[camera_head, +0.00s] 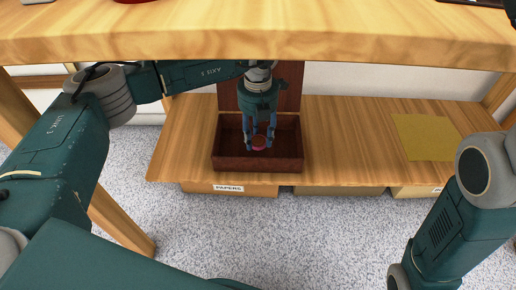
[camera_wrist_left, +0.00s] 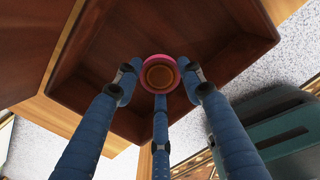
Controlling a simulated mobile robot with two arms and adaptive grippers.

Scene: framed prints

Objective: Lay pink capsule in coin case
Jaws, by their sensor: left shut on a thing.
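The coin case (camera_head: 230,161) is a dark brown wooden box on the lower shelf, its lid (camera_head: 290,88) standing open at the back. My left gripper (camera_head: 260,138) points down into the case, its blue fingers shut on a small round pink capsule (camera_head: 259,143). In the left wrist view the capsule (camera_wrist_left: 159,74) shows as a pink ring with an orange-brown middle, between the three fingertips. The case's dark inside (camera_wrist_left: 90,60) lies beyond it. I cannot tell whether the capsule touches the case floor. My right gripper is out of view.
The wooden lower shelf (camera_head: 345,140) is clear right of the case, up to a flat yellow mat (camera_head: 426,137). The upper tabletop (camera_head: 400,35) overhangs the case. Boxes, one labelled PAPERS (camera_head: 229,188), stand under the shelf.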

